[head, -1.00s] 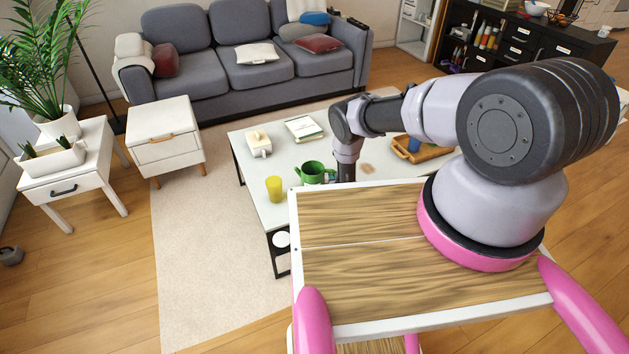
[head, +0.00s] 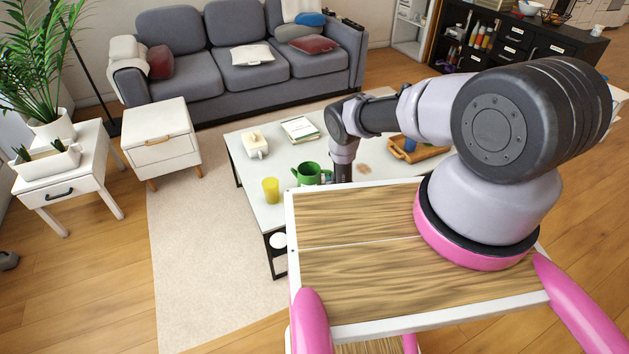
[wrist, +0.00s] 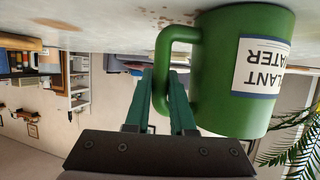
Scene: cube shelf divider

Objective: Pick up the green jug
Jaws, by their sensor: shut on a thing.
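The green jug (head: 308,174) stands upright on the white coffee table (head: 247,181), near its front edge in the head view. In the wrist view, which is upside down, the jug (wrist: 238,75) is large on the right, with a white label showing "PLANT WATER". Its handle (wrist: 163,62) points left, toward my fingers. My gripper (wrist: 161,88) has its two green fingers at the handle, one on each side of its grip bar, and is shut on it. In the head view my fingers are hidden behind the wrist and the shelf top. The jug's base appears to be at the tabletop.
A yellow cup (head: 270,190) stands just left of the jug. A lidded white pot (head: 255,145), a book (head: 300,129) and a wooden tray (head: 420,152) are also on the table. A wood-topped surface (head: 365,265) fills the near foreground. Floor is clear at left.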

